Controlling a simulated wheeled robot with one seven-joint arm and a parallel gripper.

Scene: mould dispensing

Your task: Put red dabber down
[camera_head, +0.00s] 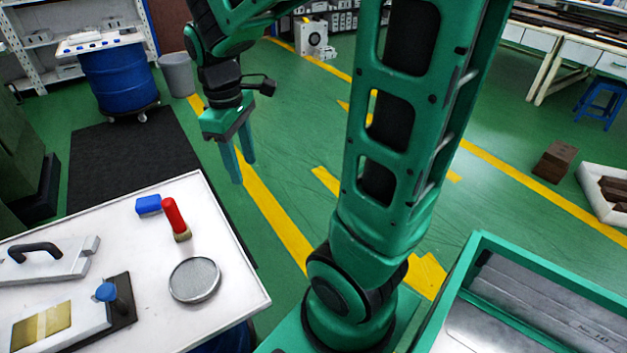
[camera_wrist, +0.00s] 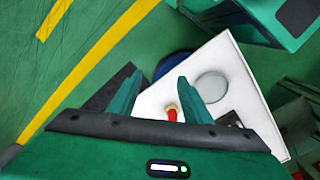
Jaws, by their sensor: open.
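A blue block (camera_head: 148,204) lies just left of the dabber. A round grey dish (camera_head: 194,280) sits in front of it. A black-handled mould part (camera_head: 50,262) and a plate with a blue knob (camera_head: 107,292) lie at left. A green-rimmed bin (camera_head: 478,240) is at right.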

